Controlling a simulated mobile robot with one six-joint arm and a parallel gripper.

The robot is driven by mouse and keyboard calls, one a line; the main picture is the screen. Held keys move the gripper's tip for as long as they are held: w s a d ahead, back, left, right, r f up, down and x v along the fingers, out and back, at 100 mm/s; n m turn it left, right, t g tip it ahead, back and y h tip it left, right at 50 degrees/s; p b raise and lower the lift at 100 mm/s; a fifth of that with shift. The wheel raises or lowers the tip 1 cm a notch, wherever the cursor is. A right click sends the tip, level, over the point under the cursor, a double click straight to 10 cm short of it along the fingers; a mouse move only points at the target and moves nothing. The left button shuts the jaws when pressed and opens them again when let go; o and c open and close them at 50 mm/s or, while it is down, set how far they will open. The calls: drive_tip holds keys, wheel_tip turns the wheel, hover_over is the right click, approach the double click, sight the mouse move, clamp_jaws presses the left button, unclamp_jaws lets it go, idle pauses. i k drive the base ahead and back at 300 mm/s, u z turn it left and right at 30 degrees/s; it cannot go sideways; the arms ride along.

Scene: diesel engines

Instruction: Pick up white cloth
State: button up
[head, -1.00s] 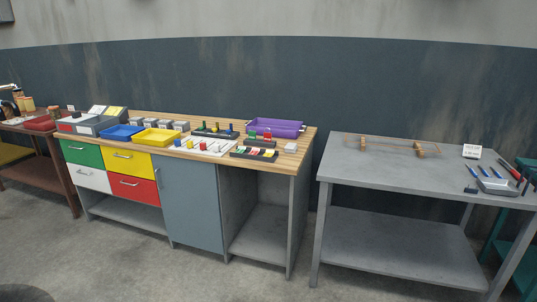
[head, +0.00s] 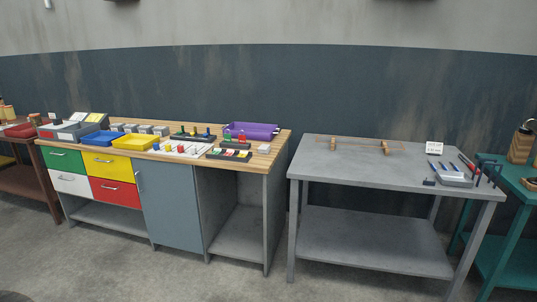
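No thing shows clearly as a white cloth. A small white item (head: 264,148) lies on the right end of the wooden-topped workbench, in front of the purple tray; it is too small to tell whether it is folded cloth. A flat white sheet or board (head: 184,149) with small coloured pieces on it lies near the bench's front edge. My gripper is not in view.
The workbench (head: 280,139) also bears a blue tray (head: 102,139), a yellow tray (head: 139,142) and a purple tray (head: 250,131). A grey table (head: 340,170) with tools stands right of it, past a narrow gap. A teal table (head: 515,196) is far right. Floor in front is clear.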

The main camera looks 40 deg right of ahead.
sight(264, 149)
drive_tip(key=k, duration=0.25)
drive_tip(key=z, duration=0.4)
drive_tip(key=i, duration=1.65)
drive_tip(key=u, duration=0.25)
